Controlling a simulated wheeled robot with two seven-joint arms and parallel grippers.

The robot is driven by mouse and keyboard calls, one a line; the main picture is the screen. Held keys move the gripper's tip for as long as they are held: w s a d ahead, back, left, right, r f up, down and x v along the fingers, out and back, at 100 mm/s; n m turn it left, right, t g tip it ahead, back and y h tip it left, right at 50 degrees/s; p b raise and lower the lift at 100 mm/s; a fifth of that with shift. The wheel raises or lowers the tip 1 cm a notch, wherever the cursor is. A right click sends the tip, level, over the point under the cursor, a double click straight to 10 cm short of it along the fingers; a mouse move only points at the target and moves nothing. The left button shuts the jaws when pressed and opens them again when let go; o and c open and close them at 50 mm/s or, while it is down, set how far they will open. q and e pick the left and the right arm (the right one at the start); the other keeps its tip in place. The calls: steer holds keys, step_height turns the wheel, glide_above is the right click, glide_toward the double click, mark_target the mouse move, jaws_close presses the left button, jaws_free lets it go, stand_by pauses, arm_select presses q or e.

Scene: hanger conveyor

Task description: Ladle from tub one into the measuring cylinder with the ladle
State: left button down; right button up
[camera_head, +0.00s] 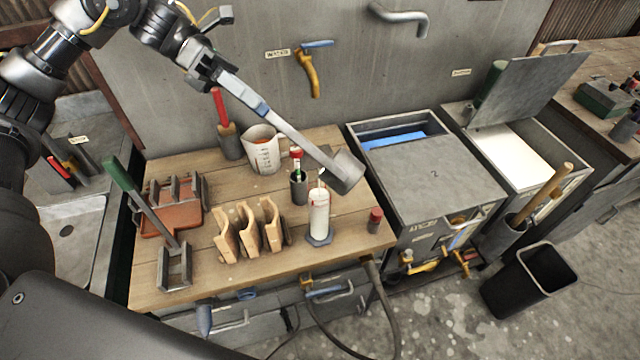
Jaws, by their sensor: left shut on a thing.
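My left gripper (211,76) is shut on the handle end of the ladle (290,130), above the back left of the bench. The long grey handle slopes down to the right, and the grey cup (346,174) hangs at its far end. The cup is just right of and above the white measuring cylinder (319,215), which stands upright on a blue foot. I cannot see into the cup. Two tubs stand right of the bench. The nearer has a grey lid (430,172) that seems marked 2; the farther is open with pale contents (520,150). My right gripper is out of view.
The wooden bench (345,262) holds a white jug (263,150), a dark cup with tools (299,188), wooden holders (250,230), a rack with a green-handled tool (122,175) and a small red-topped jar (375,220). A black bin (528,283) stands on the floor.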

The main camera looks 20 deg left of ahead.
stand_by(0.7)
arm_select(q)
steer(key=shift+a+f+h+b, duration=0.3)
steer(key=shift+f+b, duration=0.1)
steer(key=shift+b, duration=0.2)
steer(key=shift+a+f, duration=0.1)
steer(key=shift+f, duration=0.1)
stand_by(0.4)
steer(key=shift+w+f+b, duration=0.1)
steer(key=shift+b, duration=0.3)
steer(key=shift+d+r+p, duration=0.2)
steer(key=shift+r+p, duration=0.35)
steer(key=shift+p, duration=0.05)
steer(key=d+r+y+p, duration=0.1)
steer(key=d+r+p, duration=0.1)
steer(key=s+d+r+y+p, duration=0.1)
steer(key=d+p, duration=0.1)
steer(key=p, duration=0.1)
steer(key=d+r+y+p, duration=0.2)
steer(key=shift+s+r+t, duration=0.25)
steer(key=shift+r+t, duration=0.05)
steer(key=shift+t, duration=0.1)
steer(key=shift+d+y, duration=0.2)
steer(key=shift+y, duration=0.1)
steer(key=shift+f, duration=0.15)
